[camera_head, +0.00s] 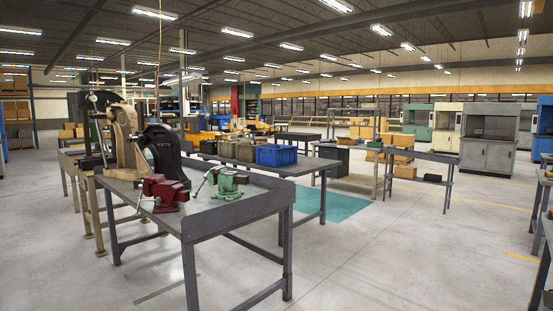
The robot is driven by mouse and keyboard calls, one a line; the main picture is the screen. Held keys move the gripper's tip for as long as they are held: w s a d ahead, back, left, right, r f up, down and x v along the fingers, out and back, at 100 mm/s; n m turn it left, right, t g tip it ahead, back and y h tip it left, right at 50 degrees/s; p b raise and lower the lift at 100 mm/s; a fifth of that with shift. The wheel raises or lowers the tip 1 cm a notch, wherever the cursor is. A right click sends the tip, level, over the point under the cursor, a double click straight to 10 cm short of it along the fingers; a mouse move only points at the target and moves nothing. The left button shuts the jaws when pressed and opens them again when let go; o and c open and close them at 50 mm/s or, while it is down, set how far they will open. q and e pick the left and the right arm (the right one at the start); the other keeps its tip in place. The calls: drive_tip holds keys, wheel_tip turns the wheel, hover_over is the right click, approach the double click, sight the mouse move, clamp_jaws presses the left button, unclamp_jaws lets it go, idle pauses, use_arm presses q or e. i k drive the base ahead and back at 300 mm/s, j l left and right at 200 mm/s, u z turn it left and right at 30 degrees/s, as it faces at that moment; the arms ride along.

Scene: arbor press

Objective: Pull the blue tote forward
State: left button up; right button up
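A blue tote (276,156) sits on a grey metal table (312,163) in the middle distance. It is near the table's edge, to the right of several dull green-brown boxes (236,150). Neither of my grippers shows in the head view, so nothing of mine is seen touching the tote.
A grey workbench (222,212) in front carries a red vise (164,193), a green vise (229,184) and arbor presses (160,150). A teal floor patch (335,205) lies beside the tote's table. Open concrete floor (410,260) spreads to the right.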

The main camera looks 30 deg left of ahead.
sight(268, 156)
drive_tip(key=i+j+u, duration=0.1)
drive_tip(key=i+j, duration=0.15)
drive_tip(key=i, duration=0.2)
drive_tip(key=i+j+u, duration=0.15)
drive_tip(key=i, duration=0.3)
drive_tip(key=i+j+u, duration=0.1)
drive_tip(key=i, duration=0.35)
drive_tip(key=i+z, duration=0.35)
drive_tip(key=i, duration=0.55)
drive_tip(key=i+j+z, duration=0.1)
drive_tip(key=i+z, duration=0.3)
drive_tip(key=i, duration=0.5)
drive_tip(key=i+j+u, duration=0.25)
drive_tip(key=i, duration=0.25)
drive_tip(key=i+u, duration=0.25)
drive_tip(key=i, duration=0.25)
drive_tip(key=i+l+u, duration=0.1)
drive_tip(key=i+u, duration=0.15)
drive_tip(key=i, duration=0.25)
drive_tip(key=i+l+u, duration=0.25)
drive_tip(key=i, duration=0.25)
drive_tip(key=i+l+u, duration=0.25)
drive_tip(key=i, duration=0.25)
drive_tip(key=j, duration=0.1)
